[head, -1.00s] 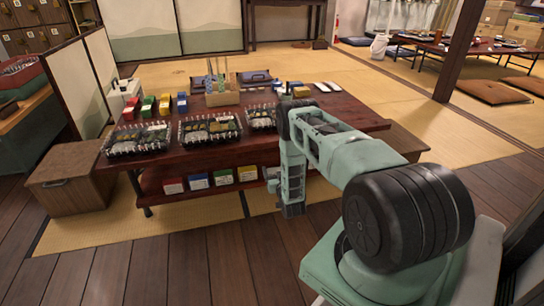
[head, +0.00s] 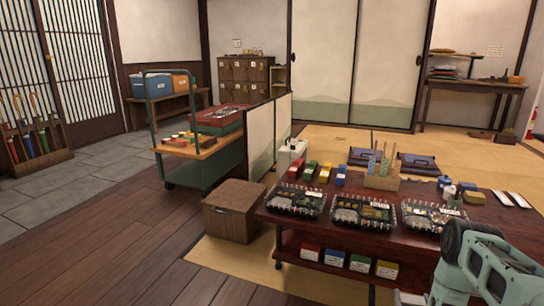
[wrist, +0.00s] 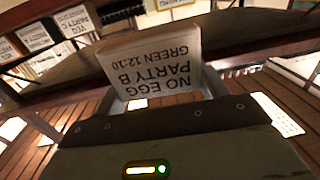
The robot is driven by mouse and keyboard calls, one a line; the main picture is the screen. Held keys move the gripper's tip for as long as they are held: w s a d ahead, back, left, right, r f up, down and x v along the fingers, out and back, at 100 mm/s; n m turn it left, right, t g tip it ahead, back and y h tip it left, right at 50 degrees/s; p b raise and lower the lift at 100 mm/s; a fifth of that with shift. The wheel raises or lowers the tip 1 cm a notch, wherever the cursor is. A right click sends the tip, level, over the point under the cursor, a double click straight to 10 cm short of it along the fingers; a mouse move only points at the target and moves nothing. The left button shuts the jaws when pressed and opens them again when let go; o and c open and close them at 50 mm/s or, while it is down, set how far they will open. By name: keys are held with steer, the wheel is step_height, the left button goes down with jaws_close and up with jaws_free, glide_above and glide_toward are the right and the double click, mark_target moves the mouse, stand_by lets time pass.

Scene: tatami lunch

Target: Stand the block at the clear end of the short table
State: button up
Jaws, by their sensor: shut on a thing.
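My gripper (wrist: 160,97) is shut on a block (wrist: 150,62) in the wrist view. The block's pale label reads "NO EGG PARTY B GREEN 12:10", upside down in the picture. A finger shows on either side of it. In the head view my arm is at the lower right, and the gripper and held block cannot be made out clearly there. The low dark red table (head: 300,228) stands front right, with bento trays, small boxes and a caddy on it. Its right end is partly cut off by the frame and my arm.
Labelled blocks (head: 334,257) stand on the table's lower shelf. Clear-lidded bento trays (head: 362,212) line the table's front edge. A brown box (head: 234,210) stands left of the table. A cart (head: 205,160) is farther left. Wooden floor is open at front left.

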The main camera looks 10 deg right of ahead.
steer(key=w+a+r+n+t+y+p, duration=0.3)
steer(key=a+r+n+y, duration=0.45)
steer(key=a+r, duration=1.45)
steer(key=w+r+p, duration=0.2)
steer(key=r+p, duration=1)
steer(key=r, duration=0.4)
steer(key=w+r+m+p, duration=0.1)
steer(key=w+r+p, duration=0.2)
steer(key=r+p, duration=1)
steer(key=w+r+m+p, duration=0.1)
steer(key=w+r+p, duration=0.1)
steer(key=r+p, duration=1.1)
step_height(320, 180, up, 7)
steer(key=shift+w+a+r+g+y, duration=0.15)
steer(key=shift+w+a+g+y, duration=0.2)
steer(key=shift+g+y, duration=0.1)
steer(key=shift+d, duration=0.1)
